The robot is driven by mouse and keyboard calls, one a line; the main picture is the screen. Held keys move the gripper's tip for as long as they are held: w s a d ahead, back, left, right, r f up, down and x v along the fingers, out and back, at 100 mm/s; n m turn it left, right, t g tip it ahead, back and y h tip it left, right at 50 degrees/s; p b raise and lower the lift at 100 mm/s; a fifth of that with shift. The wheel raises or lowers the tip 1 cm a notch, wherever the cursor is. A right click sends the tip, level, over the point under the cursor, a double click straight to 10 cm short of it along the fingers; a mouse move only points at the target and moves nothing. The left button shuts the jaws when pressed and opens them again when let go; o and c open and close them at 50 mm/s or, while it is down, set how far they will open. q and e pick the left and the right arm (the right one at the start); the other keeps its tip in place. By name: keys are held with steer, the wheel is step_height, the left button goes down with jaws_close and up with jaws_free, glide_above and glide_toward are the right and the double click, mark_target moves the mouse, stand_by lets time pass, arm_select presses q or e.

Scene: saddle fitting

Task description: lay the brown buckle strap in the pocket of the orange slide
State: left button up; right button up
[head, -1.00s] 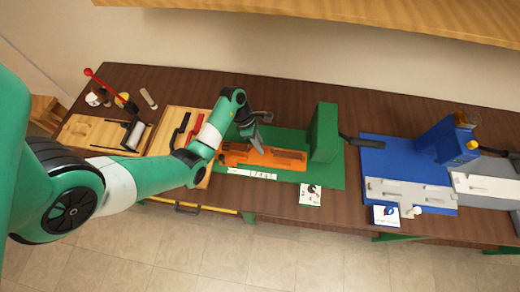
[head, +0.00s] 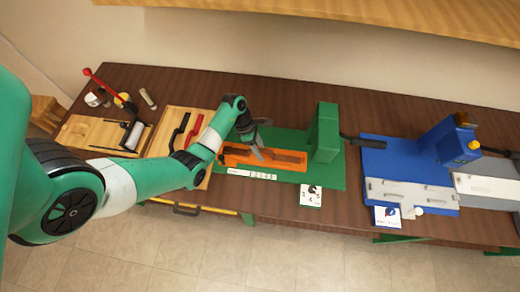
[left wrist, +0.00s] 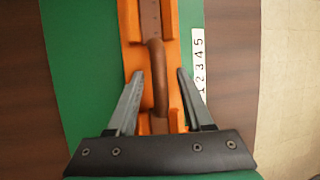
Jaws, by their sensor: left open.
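The orange slide (head: 236,159) lies on the green base plate of the green press, and it fills the middle of the left wrist view (left wrist: 172,60). The brown buckle strap (left wrist: 158,75) lies along the slide's channel, with a thicker, rounded brown part between my fingers. I cannot tell whether it is fully seated in the pocket. In the head view the strap is too small to make out clearly. My left gripper (left wrist: 160,88) is open, its two fingers on either side of the strap and apart from it; in the head view it is just above the slide (head: 259,154). My right gripper is not in view.
The green press (head: 324,132) stands to the right of the slide. A number strip (head: 252,175) lies along its front. Left is a wooden tray (head: 172,118) with black and red handled tools. A blue fixture (head: 375,155) stands further right.

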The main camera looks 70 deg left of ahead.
arm_select(q)
steer(key=p+v, duration=0.4)
steer(key=v, duration=0.8)
steer(key=shift+r+p, duration=0.15)
steer(key=shift+p, duration=0.2)
